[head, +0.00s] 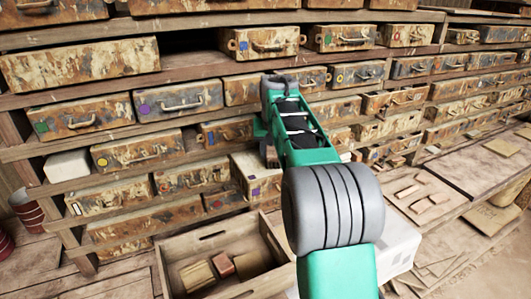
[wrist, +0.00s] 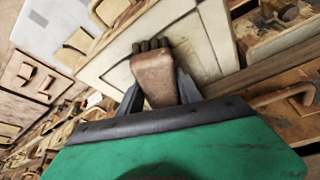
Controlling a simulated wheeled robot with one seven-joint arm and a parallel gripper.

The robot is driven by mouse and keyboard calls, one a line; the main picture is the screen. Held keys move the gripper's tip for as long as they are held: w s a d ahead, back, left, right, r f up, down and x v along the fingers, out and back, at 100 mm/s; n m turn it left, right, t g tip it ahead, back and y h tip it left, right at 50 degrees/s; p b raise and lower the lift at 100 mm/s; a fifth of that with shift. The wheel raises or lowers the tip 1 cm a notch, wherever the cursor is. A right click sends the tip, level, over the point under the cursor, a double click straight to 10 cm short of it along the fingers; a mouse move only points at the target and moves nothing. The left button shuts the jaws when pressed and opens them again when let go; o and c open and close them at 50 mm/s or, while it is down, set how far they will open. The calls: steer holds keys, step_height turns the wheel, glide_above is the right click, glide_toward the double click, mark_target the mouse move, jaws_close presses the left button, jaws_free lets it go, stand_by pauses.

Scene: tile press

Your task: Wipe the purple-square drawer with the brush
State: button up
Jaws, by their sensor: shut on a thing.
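The drawer with a small purple mark (head: 262,186) is in the low middle of the shelving in the head view. It has a pale, worn front and its upper part is partly hidden by my arm. My gripper (head: 268,156) is in front of the shelves, just above that drawer; its fingers are mostly hidden there. In the wrist view my gripper (wrist: 153,88) is shut on the brush (wrist: 153,75), a brown wooden block with dark bristles pointing away from me. A pale panel (wrist: 205,45) lies beyond the bristles; I cannot tell whether they touch it.
Rows of worn drawers with coloured marks fill the shelving, including one with a blue-purple mark (head: 178,98) higher left. An open wooden crate (head: 185,245) holding several blocks stands below. A worktable (head: 455,165) with loose tiles is at the right.

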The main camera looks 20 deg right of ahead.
mark_target(253, 162)
steer(key=shift+d+f, duration=0.15)
steer(key=shift+d, duration=3.1)
steer(key=shift+a+b, duration=0.7)
steer(key=shift+a, duration=5.8)
steer(key=shift+r, duration=0.2)
